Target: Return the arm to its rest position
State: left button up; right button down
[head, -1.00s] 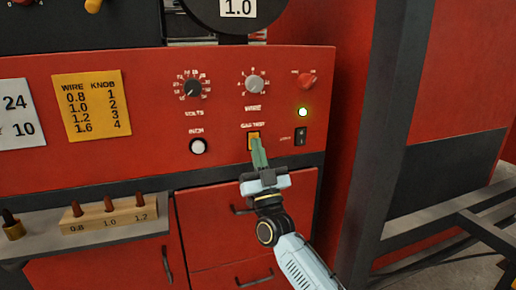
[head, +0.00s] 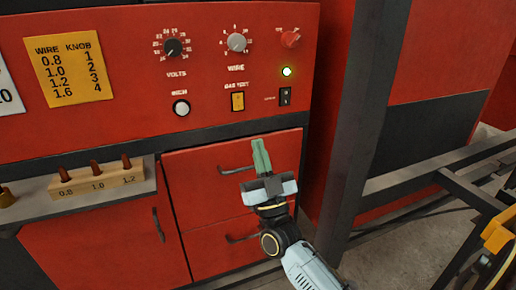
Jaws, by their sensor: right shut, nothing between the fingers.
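My right gripper (head: 260,152) is shut and empty, its green fingers pointing up. In the picture it lies over the upper red drawer (head: 195,165), below the control panel (head: 130,105) and apart from the yellow gas test switch (head: 238,101). My right arm comes in from the bottom right. My left gripper is not in the view.
A wooden block (head: 98,180) with several brown tips stands on the grey shelf at left. The drawers have dark protruding handles (head: 236,171). A dark upright post (head: 355,130) and a low frame (head: 430,170) stand at right. Bare floor (head: 395,250) shows between them.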

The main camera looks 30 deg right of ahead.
dwell(0.3)
jog(key=w+a+f+n+g+y, duration=0.1)
jog(key=w+f+n+g+y, duration=0.15)
jog(key=f, duration=0.75)
jog(key=w+a+f+n+g+y, duration=0.1)
jog(key=a+f+g+y, duration=0.15)
jog(key=f, duration=0.75)
jog(key=s+a+f+g+y, duration=0.1)
jog(key=s+f+g, duration=0.3)
jog(key=f, duration=0.8)
jog(key=s+a+f+g+y, duration=0.1)
jog(key=s+f+g, duration=0.3)
jog(key=f, duration=0.8)
jog(key=s+f+n+g, duration=0.1)
jog(key=s+f+g, duration=0.3)
jog(key=s+f, duration=0.55)
jog(key=s+f+g, duration=0.4)
jog(key=s+f, duration=0.3)
jog(key=s, duration=0.7)
jog(key=s+f+g+b, duration=0.1)
jog(key=s+f+g, duration=0.4)
jog(key=s, duration=1)
notch_tip(320, 180, down, 2)
jog(key=shift+s+a+f+h, duration=0.2)
jog(key=shift+s+a+h, duration=0.05)
jog(key=shift+h, duration=0.15)
jog(key=shift+n, duration=0.25)
